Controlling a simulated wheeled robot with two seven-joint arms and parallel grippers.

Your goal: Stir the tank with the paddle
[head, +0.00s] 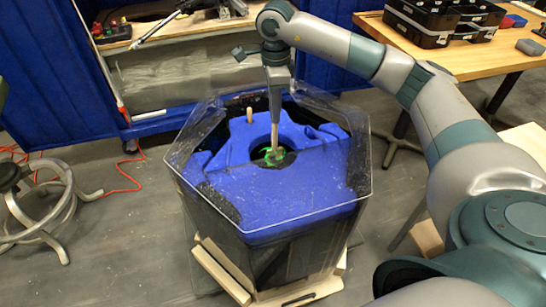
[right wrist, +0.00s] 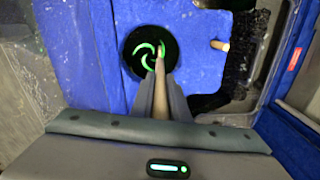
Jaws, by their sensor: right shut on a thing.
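The tank (head: 330,215) is a clear-walled, many-sided vessel with a blue block (head: 285,195) inside. A round dark opening (right wrist: 138,68) pierces the blue top, with bright green curved shapes (right wrist: 147,50) inside it. My right gripper (head: 275,112) hangs over the tank, pointing down, shut on the wooden shaft of the paddle (head: 274,132). The shaft also shows between the fingers in the right wrist view (right wrist: 160,88). The paddle's lower end reaches into the opening at the green part; how deep it goes is hidden. My left gripper is not in view.
A short wooden peg (head: 249,115) stands on the blue block behind the opening. Clear walls rise around the tank top. A metal stool (head: 40,205) and orange cord (head: 128,175) are left.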

